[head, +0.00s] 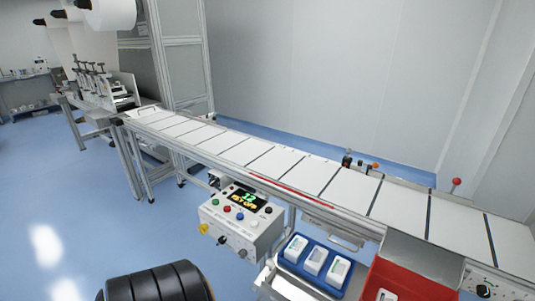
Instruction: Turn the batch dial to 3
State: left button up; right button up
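A white control box (240,222) hangs under the front of the conveyor. It has a lit display (247,199), several coloured buttons, a yellow knob (203,228) and dark knobs (222,240) on its lower front. Another black dial (483,291) with marks around it sits on a pale panel at the bottom right. I cannot tell which of these is the batch dial, and no setting is readable.
The long conveyor (270,160) with white panels runs from back left to front right. A blue tray (293,251) with white packs and a red bin (378,272) stand in front of it. Blue floor (60,200) is clear at left.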

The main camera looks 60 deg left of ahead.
aim_at(242, 253)
jog(key=u, duration=1.9)
jog(key=j, duration=0.1)
